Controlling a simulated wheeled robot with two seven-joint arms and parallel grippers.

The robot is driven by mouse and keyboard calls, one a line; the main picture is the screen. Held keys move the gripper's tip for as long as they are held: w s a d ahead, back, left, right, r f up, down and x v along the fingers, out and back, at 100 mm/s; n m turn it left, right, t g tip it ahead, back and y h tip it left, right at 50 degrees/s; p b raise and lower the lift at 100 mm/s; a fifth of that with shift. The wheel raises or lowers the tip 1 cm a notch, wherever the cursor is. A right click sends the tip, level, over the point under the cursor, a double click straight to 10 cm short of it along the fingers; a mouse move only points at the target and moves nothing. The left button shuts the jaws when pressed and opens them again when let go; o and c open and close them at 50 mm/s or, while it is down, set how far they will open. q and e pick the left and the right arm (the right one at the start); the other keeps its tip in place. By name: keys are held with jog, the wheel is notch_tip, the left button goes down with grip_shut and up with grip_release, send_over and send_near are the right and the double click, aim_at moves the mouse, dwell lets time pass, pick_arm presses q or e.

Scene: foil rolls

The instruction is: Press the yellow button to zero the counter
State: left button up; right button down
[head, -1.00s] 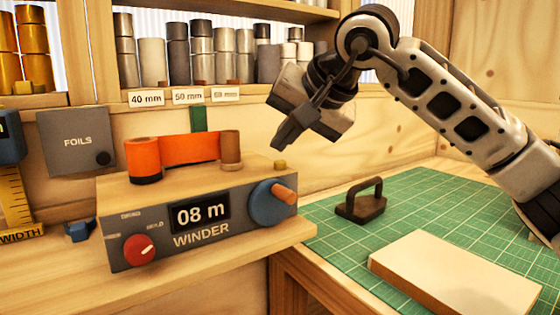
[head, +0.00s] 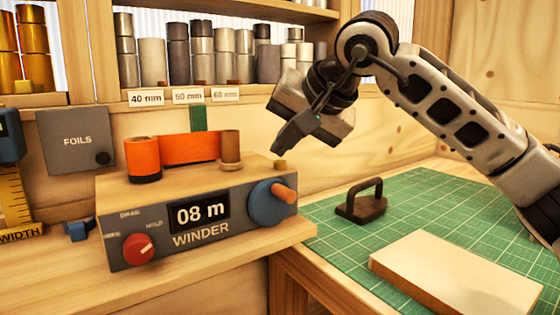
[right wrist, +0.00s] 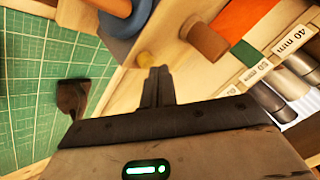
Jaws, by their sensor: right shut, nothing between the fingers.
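The yellow button (head: 280,164) is a small knob on the wooden top of the winder (head: 150,195), near its back right corner. The winder's counter (head: 199,213) reads "08 m". My right gripper (head: 276,150) is shut and empty, its tips just above and slightly left of the button in the head view. In the right wrist view the shut fingers (right wrist: 157,72) point at the button (right wrist: 146,59), with the tips very close to it. I cannot tell whether they touch. My left gripper is not in view.
An orange foil roll (head: 143,160) and a brown core (head: 230,147) stand on the winder. A blue crank wheel (head: 269,203) and a red knob (head: 138,249) are on its front. A dark handled block (head: 362,205) and a pale board (head: 455,275) lie on the green mat (head: 325,232).

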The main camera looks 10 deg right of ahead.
aim_at(284, 171)
jog(key=shift+f+b, duration=0.3)
jog(key=shift+f, duration=0.25)
dwell(0.4)
jog(key=shift+r, duration=0.15)
jog(key=shift+r+p, duration=0.85)
jog(key=shift+p, duration=0.05)
notch_tip(284, 171, up, 5)
jog(key=p, duration=0.4)
jog(key=shift+r+p, duration=0.1)
jog(key=shift+p, duration=0.2)
